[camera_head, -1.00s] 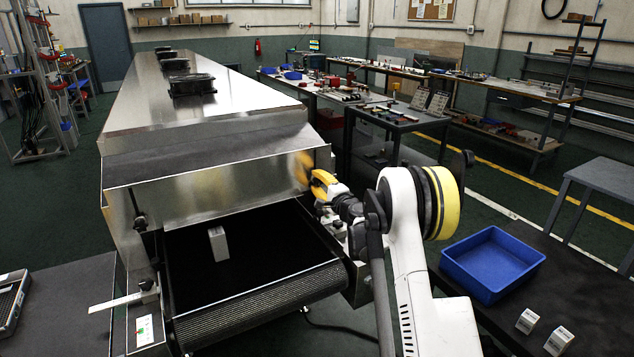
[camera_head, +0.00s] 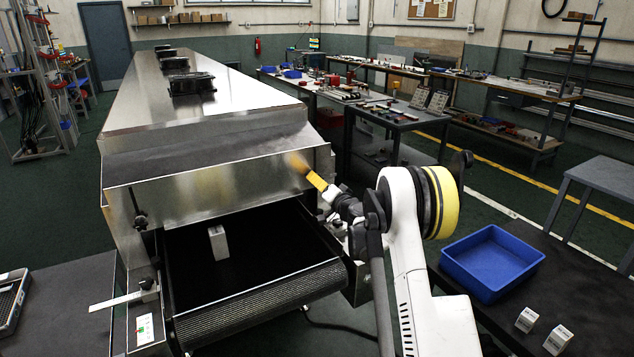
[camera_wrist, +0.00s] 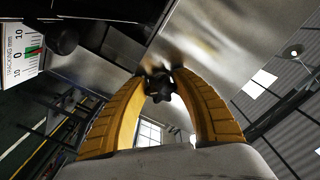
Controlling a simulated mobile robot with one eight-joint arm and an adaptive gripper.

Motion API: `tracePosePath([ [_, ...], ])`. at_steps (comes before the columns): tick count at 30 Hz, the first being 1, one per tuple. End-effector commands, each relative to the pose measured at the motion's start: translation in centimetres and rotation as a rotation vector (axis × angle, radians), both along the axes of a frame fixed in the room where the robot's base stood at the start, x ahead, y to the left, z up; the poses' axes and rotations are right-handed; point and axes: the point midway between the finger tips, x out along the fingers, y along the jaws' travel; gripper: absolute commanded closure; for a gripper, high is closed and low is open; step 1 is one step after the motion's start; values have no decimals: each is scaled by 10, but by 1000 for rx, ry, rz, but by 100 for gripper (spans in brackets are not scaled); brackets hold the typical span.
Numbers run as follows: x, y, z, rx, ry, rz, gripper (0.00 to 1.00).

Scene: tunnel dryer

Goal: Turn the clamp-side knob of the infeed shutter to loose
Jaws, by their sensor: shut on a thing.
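The infeed shutter (camera_head: 215,190) is the shiny metal plate across the dryer's mouth, above the black belt. My gripper (camera_head: 313,176) is at the shutter's right end in the head view, where its yellow fingers hide the knob. In the wrist view, a dark lobed knob (camera_wrist: 160,85) sits between the fingertips of my gripper (camera_wrist: 162,83), which are shut on it. The knob's turned position cannot be read. Another dark knob (camera_head: 140,222) shows at the shutter's left end.
A white block (camera_head: 218,243) stands on the belt (camera_head: 195,270). A tracking scale (camera_wrist: 20,45) shows at the wrist view's left edge. A blue tray (camera_head: 492,264) and two white boxes (camera_head: 526,320) are on the dark table at right.

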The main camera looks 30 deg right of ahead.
Motion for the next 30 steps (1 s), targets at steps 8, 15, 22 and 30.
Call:
tracePosePath([
  [8,0,0,-1,-65,-2,1,96],
  [15,0,0,-1,-74,-2,1,96],
  [22,0,0,-1,-73,-2,1,57],
  [30,0,0,-1,-72,-2,0,42],
])
